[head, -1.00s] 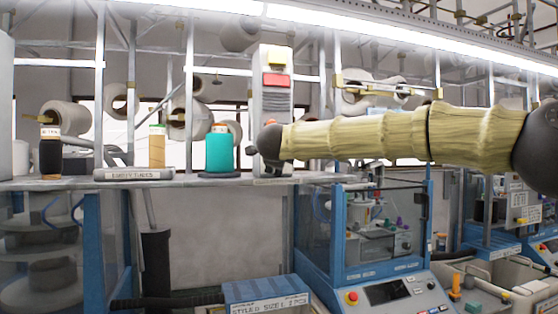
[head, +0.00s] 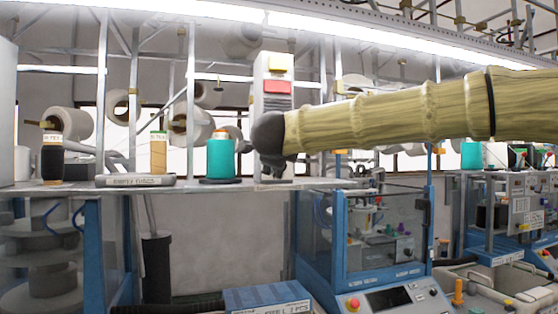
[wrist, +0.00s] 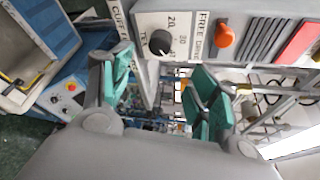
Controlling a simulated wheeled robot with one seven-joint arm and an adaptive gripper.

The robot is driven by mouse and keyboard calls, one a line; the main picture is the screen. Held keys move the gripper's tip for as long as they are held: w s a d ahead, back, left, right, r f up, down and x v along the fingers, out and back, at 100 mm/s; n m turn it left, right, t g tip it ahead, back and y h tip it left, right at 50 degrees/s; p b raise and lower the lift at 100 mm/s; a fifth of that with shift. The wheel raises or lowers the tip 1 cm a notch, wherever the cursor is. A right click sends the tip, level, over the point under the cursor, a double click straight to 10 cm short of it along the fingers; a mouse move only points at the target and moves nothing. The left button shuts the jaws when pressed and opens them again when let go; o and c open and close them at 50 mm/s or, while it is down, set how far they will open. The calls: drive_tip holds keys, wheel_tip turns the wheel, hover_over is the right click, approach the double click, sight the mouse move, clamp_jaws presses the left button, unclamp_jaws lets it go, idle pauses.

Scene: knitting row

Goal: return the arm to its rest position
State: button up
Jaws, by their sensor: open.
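My arm, in a ribbed yellowish sleeve, reaches in from the right in the head view and ends in my dark gripper (head: 270,140). The gripper is in front of the grey control box (head: 273,85) with a red button, at the right end of the shelf, and hides its lower part. The wrist view shows the two green-padded fingers of my gripper (wrist: 160,95) spread apart with nothing between them. Beyond them in the wrist view is the control box (wrist: 200,38) with a black dial and an orange knob. I cannot tell whether the gripper touches the box.
On the shelf (head: 110,198) stand a teal spool (head: 221,157), a tan spool (head: 158,152), a black spool (head: 52,160) and a labelled grey tray (head: 135,181). Below are a blue-framed machine (head: 365,240) and a blue box (head: 268,300). The floor shows in the wrist view (wrist: 20,140).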

drive_tip(key=shift+f, duration=0.1)
idle(0.3)
